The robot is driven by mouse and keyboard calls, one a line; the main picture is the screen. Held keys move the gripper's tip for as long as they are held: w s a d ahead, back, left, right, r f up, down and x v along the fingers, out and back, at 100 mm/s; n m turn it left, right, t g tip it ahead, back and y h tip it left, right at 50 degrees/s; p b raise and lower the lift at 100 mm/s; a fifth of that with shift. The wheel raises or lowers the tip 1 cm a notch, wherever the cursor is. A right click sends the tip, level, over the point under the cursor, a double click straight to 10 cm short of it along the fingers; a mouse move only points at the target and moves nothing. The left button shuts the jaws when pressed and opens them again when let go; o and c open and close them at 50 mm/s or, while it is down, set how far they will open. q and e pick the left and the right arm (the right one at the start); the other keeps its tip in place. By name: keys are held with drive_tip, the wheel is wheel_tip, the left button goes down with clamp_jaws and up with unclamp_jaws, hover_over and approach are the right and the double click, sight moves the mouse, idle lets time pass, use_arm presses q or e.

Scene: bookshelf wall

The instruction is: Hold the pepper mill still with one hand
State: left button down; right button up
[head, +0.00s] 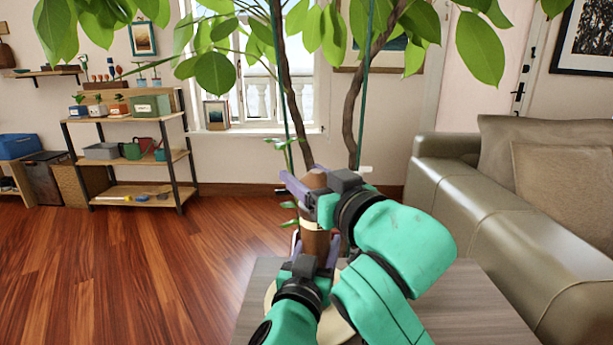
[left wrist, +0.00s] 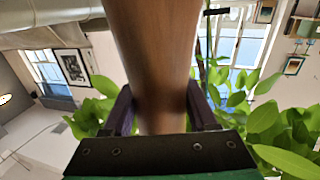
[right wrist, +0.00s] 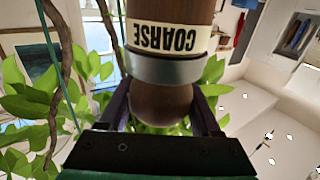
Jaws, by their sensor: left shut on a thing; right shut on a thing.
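The pepper mill (head: 314,242) is a brown wooden cylinder standing roughly upright over the grey table, partly hidden by my arms. My left gripper (head: 316,243) is shut around its body low down; the left wrist view shows the wooden body (left wrist: 155,60) between both fingers. My right gripper (head: 312,184) is shut around the top; the right wrist view shows the round wooden knob (right wrist: 160,105) between the fingers, beside a silver ring (right wrist: 170,68) and a cream band (right wrist: 170,38) reading "COARSE". The mill's foot is hidden in the head view.
The grey table (head: 475,300) carries a pale round board (head: 270,297), mostly covered by my arms. A leafy plant (head: 292,90) rises behind the mill. A leather sofa (head: 500,200) stands at the right, shelves (head: 135,155) at the back left. The wooden floor at left is clear.

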sight(316, 187)
drive_tip(key=shift+f, duration=0.15)
drive_tip(key=o, duration=1.4)
drive_tip(key=shift+w, duration=0.1)
drive_tip(key=v, duration=0.7)
drive_tip(key=shift+s, duration=0.25)
